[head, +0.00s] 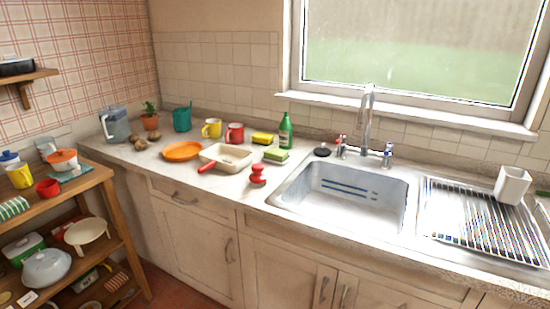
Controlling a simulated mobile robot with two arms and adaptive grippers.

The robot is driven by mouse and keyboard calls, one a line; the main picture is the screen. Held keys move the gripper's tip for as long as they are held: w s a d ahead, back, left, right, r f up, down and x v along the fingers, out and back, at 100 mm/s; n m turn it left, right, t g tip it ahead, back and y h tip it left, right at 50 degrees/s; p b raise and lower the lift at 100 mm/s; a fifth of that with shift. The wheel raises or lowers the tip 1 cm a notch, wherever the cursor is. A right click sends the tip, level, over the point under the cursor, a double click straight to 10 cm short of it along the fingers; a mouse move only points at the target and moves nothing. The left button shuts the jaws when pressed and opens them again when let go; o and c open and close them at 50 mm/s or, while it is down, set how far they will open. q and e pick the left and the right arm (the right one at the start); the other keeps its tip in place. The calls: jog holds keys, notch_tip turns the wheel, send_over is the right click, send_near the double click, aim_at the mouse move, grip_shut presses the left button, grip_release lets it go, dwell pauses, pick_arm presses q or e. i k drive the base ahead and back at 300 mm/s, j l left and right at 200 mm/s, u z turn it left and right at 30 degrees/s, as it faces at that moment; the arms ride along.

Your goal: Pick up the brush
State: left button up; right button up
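A small red object with a rounded knob top, which looks like the brush (257,175), stands on the counter just left of the sink. Its bristles cannot be made out at this size. A cream rectangular pan (228,156) with a red handle (207,167) lies to its left and slightly behind. Neither of my grippers shows in the head view.
Green-and-yellow sponges (276,154) and a green bottle (285,131) stand behind the red object. The sink (345,205) is to its right, then a drying rack (482,212). The counter front edge is clear. A loaded wooden shelf (125,240) stands at left.

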aim_at(258, 178)
jog(key=i+l+z, duration=0.3)
jog(key=i+l, duration=0.55)
jog(key=i, duration=0.1)
